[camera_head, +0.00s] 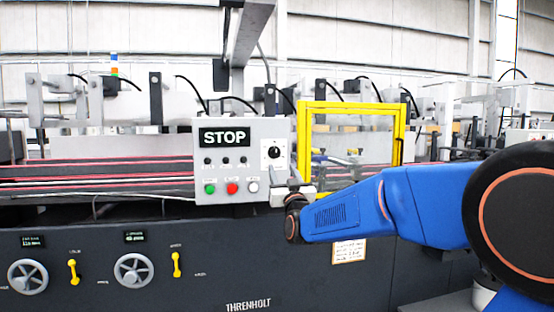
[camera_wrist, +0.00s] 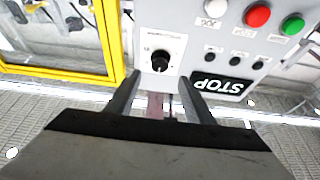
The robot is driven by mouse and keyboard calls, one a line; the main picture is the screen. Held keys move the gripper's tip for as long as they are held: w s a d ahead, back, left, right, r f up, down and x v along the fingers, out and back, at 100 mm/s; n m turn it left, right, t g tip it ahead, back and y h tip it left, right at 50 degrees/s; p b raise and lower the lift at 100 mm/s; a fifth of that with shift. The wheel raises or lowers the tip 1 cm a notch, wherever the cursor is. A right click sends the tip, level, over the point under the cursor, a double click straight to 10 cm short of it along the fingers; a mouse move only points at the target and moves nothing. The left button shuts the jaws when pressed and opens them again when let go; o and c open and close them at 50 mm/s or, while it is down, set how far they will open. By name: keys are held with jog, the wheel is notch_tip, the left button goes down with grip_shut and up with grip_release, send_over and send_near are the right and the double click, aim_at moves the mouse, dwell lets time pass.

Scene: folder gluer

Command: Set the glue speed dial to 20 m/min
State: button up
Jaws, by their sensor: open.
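The glue speed dial (camera_head: 274,152) is a black knob on a white plate at the right side of the grey control panel (camera_head: 218,170). In the wrist view the dial (camera_wrist: 160,62) appears upside down, just beyond and between my fingers. My gripper (camera_wrist: 158,90) is open and empty, its two dark fingers apart with the dial in the gap ahead. In the head view my gripper (camera_head: 290,178) is in front of the panel's lower right, below the dial. The dial's scale marks are too small to read. I cannot tell whether a finger touches the panel.
The panel has a STOP sign (camera_head: 224,137), small black knobs, and green (camera_head: 210,188), red (camera_head: 232,187) and white (camera_head: 252,186) buttons left of my gripper. A yellow guard frame (camera_head: 400,135) stands right of the panel. Handwheels (camera_head: 134,272) are on the machine's lower front.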

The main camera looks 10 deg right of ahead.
aim_at(276, 155)
jog(key=x, duration=0.9)
jog(key=shift+w, duration=0.15)
jog(key=shift+c, duration=0.6)
jog(key=c, duration=0.9)
